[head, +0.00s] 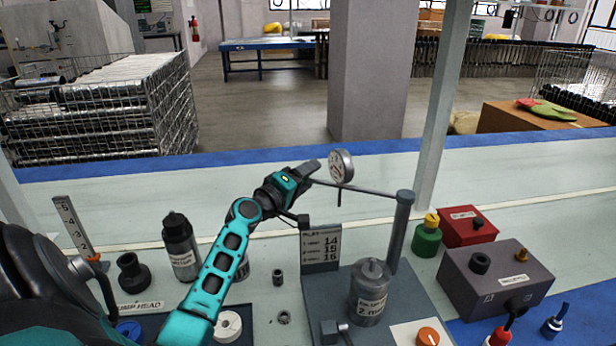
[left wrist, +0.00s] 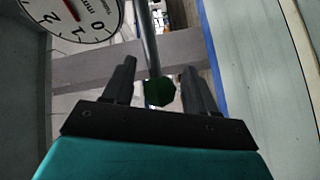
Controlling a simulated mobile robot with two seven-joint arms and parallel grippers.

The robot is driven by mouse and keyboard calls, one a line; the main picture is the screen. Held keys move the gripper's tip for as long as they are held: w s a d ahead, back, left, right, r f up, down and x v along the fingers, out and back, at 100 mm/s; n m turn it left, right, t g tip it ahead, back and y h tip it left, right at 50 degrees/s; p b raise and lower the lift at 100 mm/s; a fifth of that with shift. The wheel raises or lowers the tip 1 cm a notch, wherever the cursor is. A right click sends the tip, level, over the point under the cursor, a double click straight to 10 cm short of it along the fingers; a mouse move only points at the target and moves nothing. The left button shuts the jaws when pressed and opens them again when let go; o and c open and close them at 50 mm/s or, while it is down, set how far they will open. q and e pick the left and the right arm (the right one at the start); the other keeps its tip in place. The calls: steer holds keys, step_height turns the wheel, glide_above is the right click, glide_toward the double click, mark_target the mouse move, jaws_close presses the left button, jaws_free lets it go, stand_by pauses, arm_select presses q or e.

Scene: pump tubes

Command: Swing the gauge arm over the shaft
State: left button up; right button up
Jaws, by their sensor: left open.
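The gauge arm (head: 368,188) is a thin rod reaching left from the top of a grey post (head: 402,232). A round dial gauge (head: 342,166) sits near its outer end, with a thin stem hanging below. My left gripper (head: 312,174) is at the arm's outer end, left of the gauge. In the left wrist view the gripper (left wrist: 157,80) is open, with the rod (left wrist: 149,40) and a dark green end piece showing between its fingers; contact cannot be told. The gauge (left wrist: 75,14) shows top left. A grey labelled cylinder (head: 369,295) stands in front of the post. My right gripper is not in view.
A number card (head: 320,248) stands left of the cylinder. A dark bottle (head: 180,246) stands further left. The bench behind the gauge is clear.

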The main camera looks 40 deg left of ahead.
arm_select(q)
steer(key=shift+w, duration=0.4)
jaws_close()
stand_by(0.4)
